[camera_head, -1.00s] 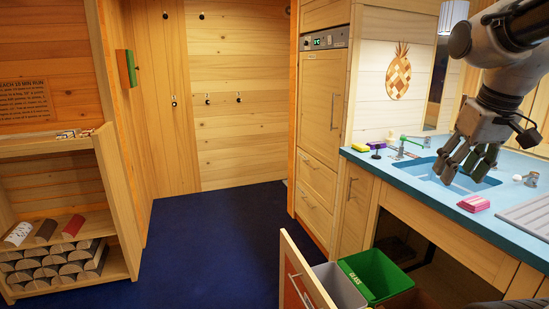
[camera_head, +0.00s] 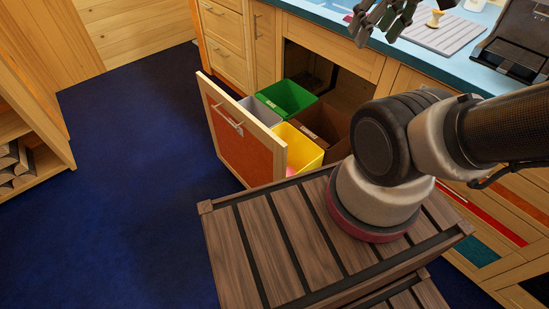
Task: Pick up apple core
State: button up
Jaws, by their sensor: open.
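The apple core (camera_head: 436,17) is a small yellowish piece on the grey ribbed drainboard (camera_head: 446,36) of the blue counter, at the top right of the head view. My gripper (camera_head: 383,36) is at the top edge of the view, partly cut off. Its fingers are spread and empty. It appears to the left of the apple core and apart from it, near the counter's front edge. How high it is above the counter is hard to tell.
An open pull-out drawer (camera_head: 243,139) holds green (camera_head: 286,97), yellow (camera_head: 299,148), grey and brown bins below the counter. A dark appliance (camera_head: 515,45) stands right of the drainboard. Blue floor (camera_head: 130,180) is free at left.

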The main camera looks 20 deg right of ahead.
aim_at(437, 14)
jog(key=k, duration=0.2)
jog(key=z, duration=1.4)
jog(key=i+j+z, duration=0.1)
jog(key=i+j, duration=0.2)
jog(key=i, duration=0.15)
jog(key=i+j+z, duration=0.1)
jog(key=i+j, duration=0.2)
jog(key=i, duration=0.1)
